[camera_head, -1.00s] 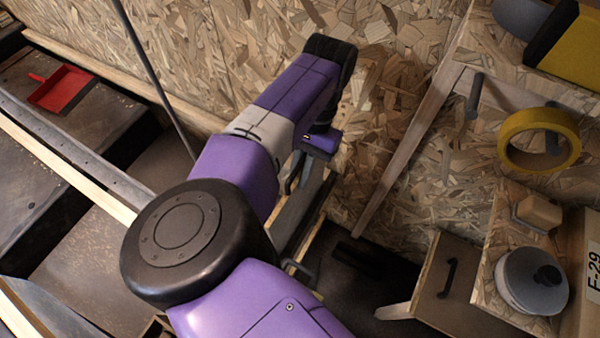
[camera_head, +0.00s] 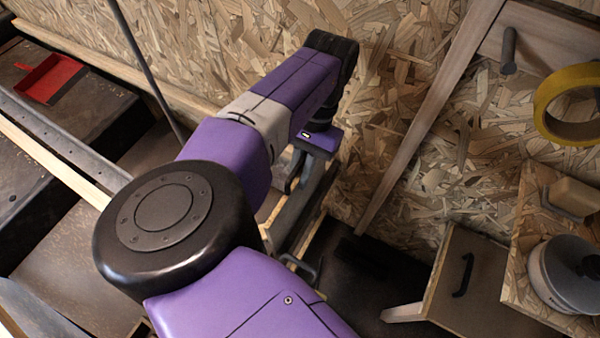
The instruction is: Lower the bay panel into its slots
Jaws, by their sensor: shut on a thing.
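The panel stands close to the chipboard wall. Its lower part is partly covered by my arm, and I cannot make out the slots or whether its bottom edge touches anything.
A wood-edged box front with a black handle (camera_head: 464,275) stands at the lower right, beside a lidded pot (camera_head: 565,275). Yellow tape (camera_head: 570,105) hangs near a peg (camera_head: 509,50). A slanting wooden batten (camera_head: 425,120) crosses the wall. A red dustpan (camera_head: 50,78) lies far left.

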